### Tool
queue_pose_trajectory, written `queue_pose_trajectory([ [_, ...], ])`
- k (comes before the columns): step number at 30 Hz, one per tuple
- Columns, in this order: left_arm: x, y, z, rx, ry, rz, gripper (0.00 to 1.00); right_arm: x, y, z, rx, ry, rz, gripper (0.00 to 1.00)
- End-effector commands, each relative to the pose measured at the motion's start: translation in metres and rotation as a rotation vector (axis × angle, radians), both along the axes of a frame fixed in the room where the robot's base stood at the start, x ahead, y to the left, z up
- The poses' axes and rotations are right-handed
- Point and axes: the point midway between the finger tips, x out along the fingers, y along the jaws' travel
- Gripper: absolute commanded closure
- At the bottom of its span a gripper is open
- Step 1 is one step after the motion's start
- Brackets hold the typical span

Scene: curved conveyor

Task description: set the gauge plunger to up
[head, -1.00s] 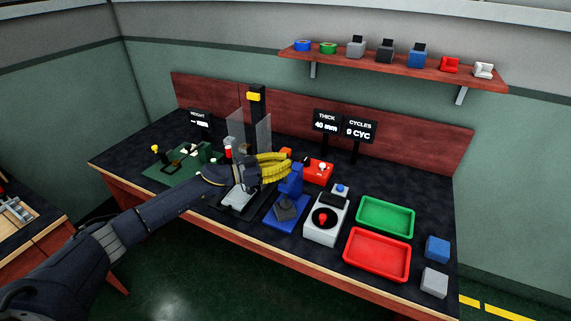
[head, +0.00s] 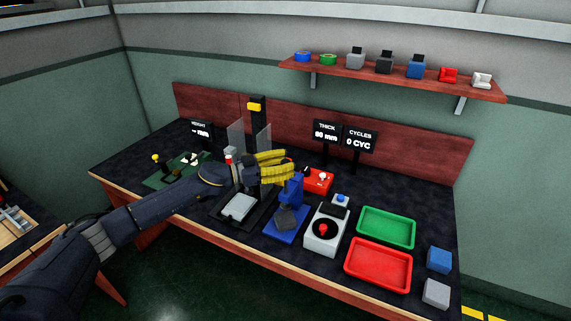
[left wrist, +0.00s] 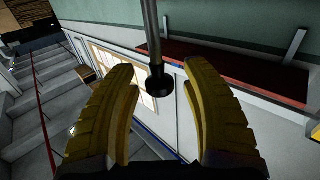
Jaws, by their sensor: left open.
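The blue gauge (head: 291,190) stands on the bench with a dark grey block (head: 287,217) at its base. The "THICK" display (head: 326,131) behind reads 80 mm. My left gripper (head: 287,167) has yellow fingers, apart, just above the top of the blue gauge. In the left wrist view, the open fingers (left wrist: 165,100) stand either side of a metal rod with a black knob (left wrist: 160,82). I cannot tell whether this is the gauge plunger. The gauge's top is partly hidden by the fingers. My right gripper is not in view.
A black press (head: 256,120) with clear guards stands left of the gauge. A green tray (head: 411,237) and red tray (head: 407,281) lie farther right.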

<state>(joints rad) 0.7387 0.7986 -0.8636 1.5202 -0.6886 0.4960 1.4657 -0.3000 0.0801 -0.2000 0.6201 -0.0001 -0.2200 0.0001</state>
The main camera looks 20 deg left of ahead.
Motion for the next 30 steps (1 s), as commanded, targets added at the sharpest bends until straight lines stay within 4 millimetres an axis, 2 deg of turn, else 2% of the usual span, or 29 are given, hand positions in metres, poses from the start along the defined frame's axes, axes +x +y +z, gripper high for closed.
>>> queue_pose_trajectory([
  [7,-0.001,0.0,0.0,0.0,0.0,0.0,0.52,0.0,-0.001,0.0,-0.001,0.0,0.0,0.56],
  [11,-0.005,0.007,0.0,-0.001,0.001,0.001,0.52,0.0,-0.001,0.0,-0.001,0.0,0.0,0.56],
  [24,-0.047,0.065,-0.001,0.001,0.002,0.002,0.52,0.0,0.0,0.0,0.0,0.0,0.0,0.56],
  [30,-0.062,0.086,-0.001,0.0,0.001,0.001,0.52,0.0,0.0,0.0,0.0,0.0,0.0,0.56],
])
